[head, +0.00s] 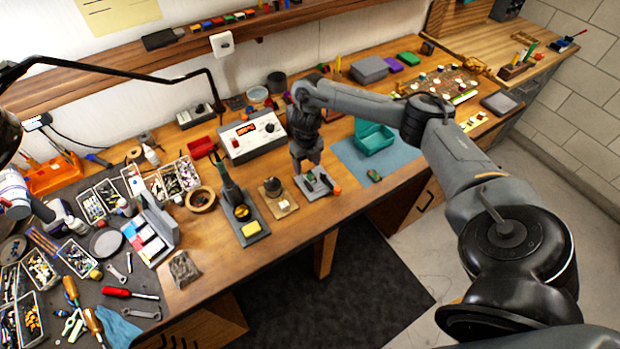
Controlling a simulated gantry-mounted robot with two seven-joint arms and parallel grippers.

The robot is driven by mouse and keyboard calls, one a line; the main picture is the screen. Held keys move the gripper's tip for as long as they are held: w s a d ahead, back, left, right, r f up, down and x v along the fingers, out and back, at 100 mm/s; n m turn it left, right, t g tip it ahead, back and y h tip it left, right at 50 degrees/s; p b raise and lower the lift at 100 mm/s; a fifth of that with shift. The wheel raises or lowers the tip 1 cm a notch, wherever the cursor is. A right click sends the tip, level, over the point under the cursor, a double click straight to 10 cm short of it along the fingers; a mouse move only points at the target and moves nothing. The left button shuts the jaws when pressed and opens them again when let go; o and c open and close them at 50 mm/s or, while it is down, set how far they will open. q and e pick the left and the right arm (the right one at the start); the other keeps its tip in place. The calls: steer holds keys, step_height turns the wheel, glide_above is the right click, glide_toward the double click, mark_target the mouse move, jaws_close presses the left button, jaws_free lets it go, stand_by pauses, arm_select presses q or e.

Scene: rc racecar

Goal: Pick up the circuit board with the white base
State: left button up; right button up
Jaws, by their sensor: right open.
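A small green circuit board (311,178) sits on a pale base (326,188) near the middle of the bench's front part. An orange piece is at its right side. My right gripper (307,168) points down just above and behind this board. Its jaws are open, and they partly cover the board's far side. Whether the fingers touch the board is too small to tell. My left gripper is not in view.
A soldering iron stand (243,218) and a small wooden block with a round pot (274,192) stand left of the board. A teal open box (374,140) sits on a blue mat to the right. A power supply (250,135) stands behind. The bench's front edge is close.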

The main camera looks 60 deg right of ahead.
mark_target(307, 172)
steer(key=shift+w+d+f, duration=0.1)
steer(key=shift+d+f, duration=0.05)
steer(key=shift+f, duration=1.6)
steer(key=shift+c, duration=0.2)
steer(key=c, duration=1.1)
